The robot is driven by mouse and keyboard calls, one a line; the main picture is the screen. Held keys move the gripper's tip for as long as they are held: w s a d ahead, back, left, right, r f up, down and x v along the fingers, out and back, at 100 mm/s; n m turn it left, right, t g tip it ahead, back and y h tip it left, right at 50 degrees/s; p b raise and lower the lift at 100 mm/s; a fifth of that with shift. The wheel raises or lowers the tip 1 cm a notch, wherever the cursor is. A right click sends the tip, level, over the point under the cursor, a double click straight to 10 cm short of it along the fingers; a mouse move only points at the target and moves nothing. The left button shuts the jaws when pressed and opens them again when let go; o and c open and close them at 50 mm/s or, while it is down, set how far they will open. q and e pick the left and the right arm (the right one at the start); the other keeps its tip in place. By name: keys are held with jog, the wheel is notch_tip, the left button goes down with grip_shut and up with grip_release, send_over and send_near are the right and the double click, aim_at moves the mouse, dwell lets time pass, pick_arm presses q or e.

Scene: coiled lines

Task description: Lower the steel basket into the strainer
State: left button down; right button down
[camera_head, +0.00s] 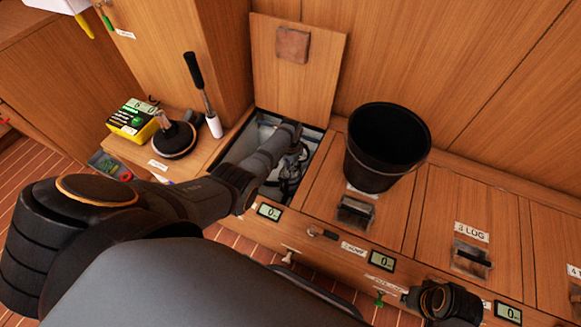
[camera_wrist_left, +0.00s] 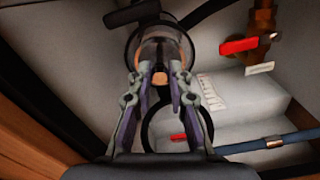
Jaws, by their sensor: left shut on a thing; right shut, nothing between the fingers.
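My left gripper (camera_head: 293,168) reaches down into the open locker hatch. In the left wrist view its fingers (camera_wrist_left: 160,82) are shut on a small part at the strainer's mouth, which looks like the steel basket (camera_wrist_left: 160,50); only a little of it shows between the fingers. The strainer (camera_wrist_left: 133,42) is a round housing with a dark rim, right around and beyond the fingertips. I cannot tell how deep the basket sits. My right gripper (camera_head: 432,300), dark, is low at the right in the head view, shut and empty, away from the hatch.
A red-handled brass valve (camera_wrist_left: 240,46) and a blue hose (camera_wrist_left: 265,145) lie to the right of the strainer. The raised hatch lid (camera_head: 290,90) stands behind the opening. A black bucket (camera_head: 385,150) stands on the closed lid to the right.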

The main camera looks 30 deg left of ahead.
pick_arm(q)
jog(key=shift+f+b, duration=0.4)
jog(key=shift+f, duration=0.1)
jog(key=shift+r, duration=0.25)
dwell(0.3)
jog(key=shift+r+p, duration=0.3)
jog(key=shift+p, duration=0.3)
dwell(0.6)
jog(key=shift+f+b, duration=0.3)
jog(key=shift+f, duration=0.25)
jog(key=shift+r+p, duration=0.25)
jog(key=shift+p, duration=0.05)
dwell(0.3)
jog(key=shift+r, duration=0.25)
jog(key=shift+p, duration=0.4)
dwell(0.4)
